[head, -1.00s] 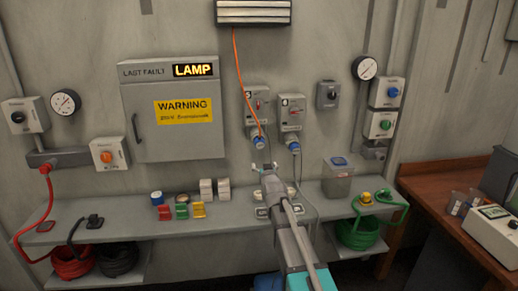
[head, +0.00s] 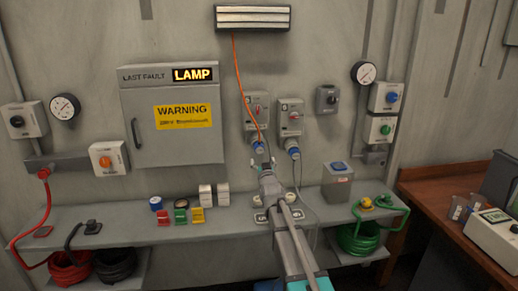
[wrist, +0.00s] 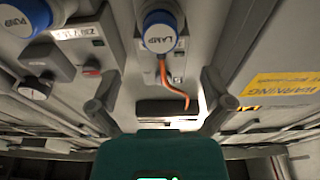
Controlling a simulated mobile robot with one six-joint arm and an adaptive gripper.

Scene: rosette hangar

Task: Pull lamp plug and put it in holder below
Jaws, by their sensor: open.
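The lamp plug (head: 258,146) is blue and sits in the left wall socket unit, with an orange cable running up to the wall lamp (head: 252,16). In the wrist view the round blue cap of the lamp plug (wrist: 161,32) reads LAMP. My gripper (head: 266,163) is open and empty, just below and slightly right of the lamp plug. In the wrist view its two fingers (wrist: 160,104) stand wide apart, and the plug is beyond them, not between the tips. Holder plates (head: 262,216) lie on the shelf below, partly hidden by my arm.
A second blue plug (head: 293,152) marked PUMP sits close to the right. The shelf (head: 130,230) carries coloured blocks on the left and a grey bin (head: 337,185) on the right. A grey cabinet (head: 173,110) is left of the sockets.

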